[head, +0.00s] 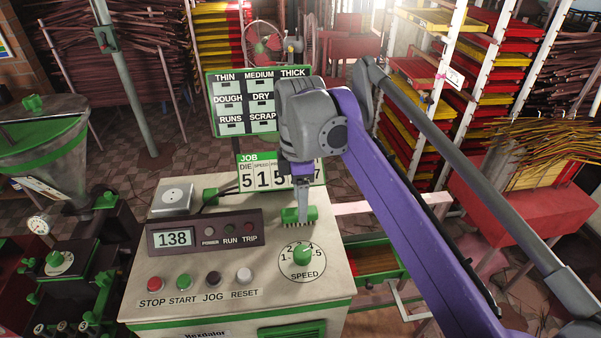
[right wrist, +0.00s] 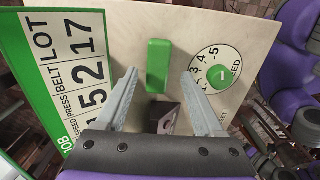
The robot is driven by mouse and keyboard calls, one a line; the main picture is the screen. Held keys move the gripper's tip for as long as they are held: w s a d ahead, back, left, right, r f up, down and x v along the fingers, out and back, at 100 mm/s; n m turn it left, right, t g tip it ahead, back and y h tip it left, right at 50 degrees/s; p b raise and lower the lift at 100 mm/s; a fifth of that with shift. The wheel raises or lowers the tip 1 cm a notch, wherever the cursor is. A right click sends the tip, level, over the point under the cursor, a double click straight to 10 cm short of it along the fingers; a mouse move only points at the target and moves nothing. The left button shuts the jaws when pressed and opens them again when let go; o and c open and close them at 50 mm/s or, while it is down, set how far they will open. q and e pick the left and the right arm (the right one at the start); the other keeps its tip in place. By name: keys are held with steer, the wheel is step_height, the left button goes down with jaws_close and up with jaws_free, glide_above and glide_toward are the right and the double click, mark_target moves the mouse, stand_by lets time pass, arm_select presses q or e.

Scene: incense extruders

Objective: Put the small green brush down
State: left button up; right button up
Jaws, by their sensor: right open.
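The small green brush (head: 291,215) rests on the pale top of the control cabinet (head: 225,275), between the JOB board and the speed dial, bristles down. In the right wrist view the brush (right wrist: 158,66) lies between and just beyond my fingertips. My right gripper (head: 302,218) comes down from above at the brush, and its finger covers part of it in the head view. In the right wrist view my right gripper (right wrist: 160,85) is open, with its fingers spread on either side of the brush. My left gripper is not in view.
The green speed dial (head: 302,256) is close in front of the brush. The JOB board (head: 268,174) stands just behind. A display box (head: 205,236) reading 138 and several buttons lie to the left and front. A hopper machine (head: 45,145) stands at far left.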

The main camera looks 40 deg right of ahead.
step_height(320, 180, up, 8)
steer(key=shift+p, duration=0.45)
steer(key=shift+d+f, duration=0.1)
steer(key=shift+f, duration=0.1)
